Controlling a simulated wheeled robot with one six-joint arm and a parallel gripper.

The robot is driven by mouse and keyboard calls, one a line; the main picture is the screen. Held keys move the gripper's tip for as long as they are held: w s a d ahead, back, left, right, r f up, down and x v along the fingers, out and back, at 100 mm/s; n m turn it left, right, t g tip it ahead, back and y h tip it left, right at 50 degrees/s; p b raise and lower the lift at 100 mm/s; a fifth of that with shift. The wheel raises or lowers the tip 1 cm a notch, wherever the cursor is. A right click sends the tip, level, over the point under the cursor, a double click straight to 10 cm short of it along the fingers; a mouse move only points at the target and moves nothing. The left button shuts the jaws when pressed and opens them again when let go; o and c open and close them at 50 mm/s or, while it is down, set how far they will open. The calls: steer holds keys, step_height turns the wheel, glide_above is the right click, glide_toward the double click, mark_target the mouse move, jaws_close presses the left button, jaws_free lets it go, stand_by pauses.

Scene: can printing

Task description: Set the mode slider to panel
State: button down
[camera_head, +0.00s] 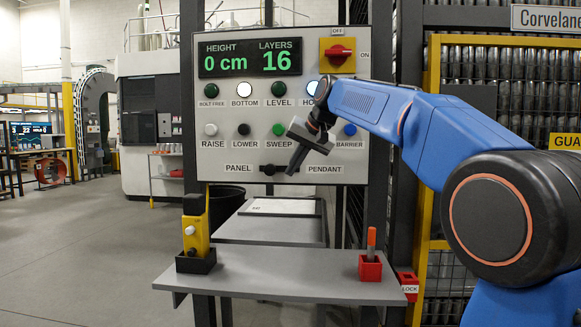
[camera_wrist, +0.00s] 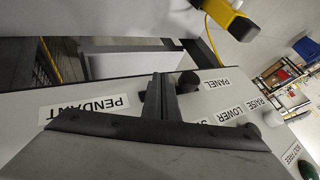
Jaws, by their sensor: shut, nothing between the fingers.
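The mode slider's dark knob (camera_head: 268,169) sits at the PANEL side of its short slot, low on the grey control panel (camera_head: 215,150). The PANEL label (camera_head: 238,169) is to its left and the PENDANT label (camera_head: 324,169) to its right. My gripper (camera_head: 291,170) is shut and empty, its tips over the slot on the PENDANT side of the knob. In the wrist view, the turned-over picture shows the knob (camera_wrist: 188,82) just right of my shut fingers (camera_wrist: 163,88). I cannot tell whether they touch it. The fingers hide part of the slot.
Above the slider are RAISE, LOWER, SWEEP and BARRIER buttons, and a red rotary switch (camera_head: 340,51) on yellow. The display (camera_head: 250,58) reads 0 cm and 16. Below, a grey shelf (camera_head: 290,287) bears a yellow pendant (camera_head: 195,228) and a red holder (camera_head: 370,268).

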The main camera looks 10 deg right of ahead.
steer(key=v, duration=1)
steer(key=shift+s+d, duration=0.15)
steer(key=shift+d, duration=0.25)
steer(key=shift+f, duration=0.15)
steer(key=s+d+f+n+g+h, duration=0.1)
steer(key=s+d+f+h, duration=0.1)
steer(key=s+f, duration=1.8)
steer(key=s+d+f+n+g+h, duration=0.1)
steer(key=s+d+f, duration=0.3)
steer(key=s+f, duration=1.6)
step_height(320, 180, down, 5)
steer(key=shift+d+f+n+h, duration=0.15)
steer(key=shift+d+n+h, duration=0.25)
